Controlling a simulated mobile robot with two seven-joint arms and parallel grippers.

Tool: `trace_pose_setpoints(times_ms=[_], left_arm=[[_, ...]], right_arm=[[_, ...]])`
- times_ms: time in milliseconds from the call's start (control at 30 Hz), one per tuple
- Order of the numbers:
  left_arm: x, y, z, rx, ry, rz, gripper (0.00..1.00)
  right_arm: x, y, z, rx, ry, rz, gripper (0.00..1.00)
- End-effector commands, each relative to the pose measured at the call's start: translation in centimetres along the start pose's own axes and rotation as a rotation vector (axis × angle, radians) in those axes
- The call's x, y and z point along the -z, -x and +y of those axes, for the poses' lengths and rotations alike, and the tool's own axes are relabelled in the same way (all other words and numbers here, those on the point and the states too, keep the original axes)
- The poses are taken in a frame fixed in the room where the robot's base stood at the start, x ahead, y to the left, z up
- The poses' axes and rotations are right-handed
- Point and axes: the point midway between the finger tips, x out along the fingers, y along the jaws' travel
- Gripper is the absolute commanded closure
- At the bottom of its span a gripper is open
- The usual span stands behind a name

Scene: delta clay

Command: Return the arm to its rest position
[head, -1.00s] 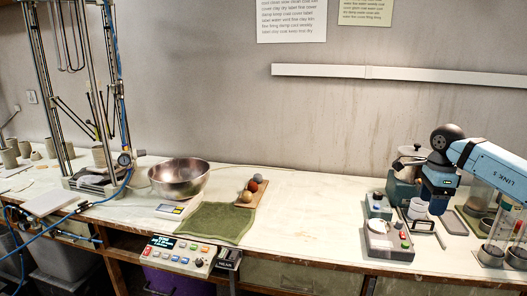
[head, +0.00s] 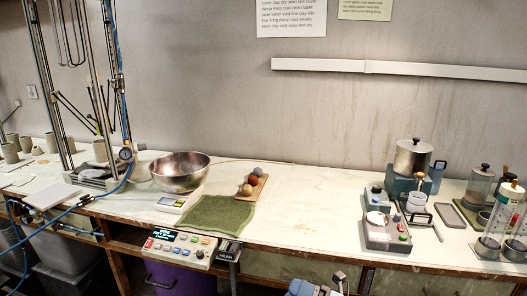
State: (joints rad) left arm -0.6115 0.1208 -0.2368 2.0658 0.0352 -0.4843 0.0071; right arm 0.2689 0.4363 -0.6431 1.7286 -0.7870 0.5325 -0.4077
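Only a small grey and light-blue piece of my own arm shows at the bottom edge of the head view, right of centre, in front of the bench. No gripper fingers can be made out there. The rest of that arm is below the picture. My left arm and its gripper are not in view.
A metal pot (head: 412,157), a small scale-like device (head: 386,231) and clear cylinders (head: 501,214) stand at right. The middle right is clear.

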Motion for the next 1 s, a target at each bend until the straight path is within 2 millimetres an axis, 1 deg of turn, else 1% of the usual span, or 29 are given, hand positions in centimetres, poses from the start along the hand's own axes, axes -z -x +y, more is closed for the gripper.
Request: trace_pose_setpoints(times_ms=[33,167,200,267,300,367,400,500,633,833,867,1000], left_arm=[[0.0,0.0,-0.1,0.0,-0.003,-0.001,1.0],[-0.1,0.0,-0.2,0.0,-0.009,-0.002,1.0],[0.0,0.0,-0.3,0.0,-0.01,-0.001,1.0],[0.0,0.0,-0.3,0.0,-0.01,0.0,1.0],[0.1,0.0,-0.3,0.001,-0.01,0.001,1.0],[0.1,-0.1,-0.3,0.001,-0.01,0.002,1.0],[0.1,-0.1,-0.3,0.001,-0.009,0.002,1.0],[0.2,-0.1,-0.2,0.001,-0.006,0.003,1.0],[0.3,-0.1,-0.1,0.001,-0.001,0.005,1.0],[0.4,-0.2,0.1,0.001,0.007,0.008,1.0],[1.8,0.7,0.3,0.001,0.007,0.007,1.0],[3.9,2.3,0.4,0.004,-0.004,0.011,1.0]], right_arm=[[1.0,0.8,-0.6,-0.019,-0.136,-0.106,0.38],[2.4,4.0,-2.6,-0.047,-0.501,-0.394,0.38],[3.0,5.3,-3.4,-0.05,-0.614,-0.481,0.38],[4.0,7.5,-4.8,-0.052,-0.785,-0.613,0.38],[5.0,9.0,-5.8,-0.05,-0.896,-0.697,0.38],[6.4,11.2,-7.1,-0.048,-1.05,-0.813,0.38],[7.5,12.7,-7.9,-0.044,-1.142,-0.883,0.38],[10.2,15.8,-9.6,-0.033,-1.338,-1.033,0.38],[13.8,19.1,-11.0,-0.017,-1.548,-1.193,0.38],[19.5,23.6,-12.2,0.009,-1.824,-1.408,0.38],[18.6,23.0,-10.6,0.004,-1.807,-1.394,0.38],[18.0,22.5,-8.2,0.009,-1.787,-1.387,0.38]])
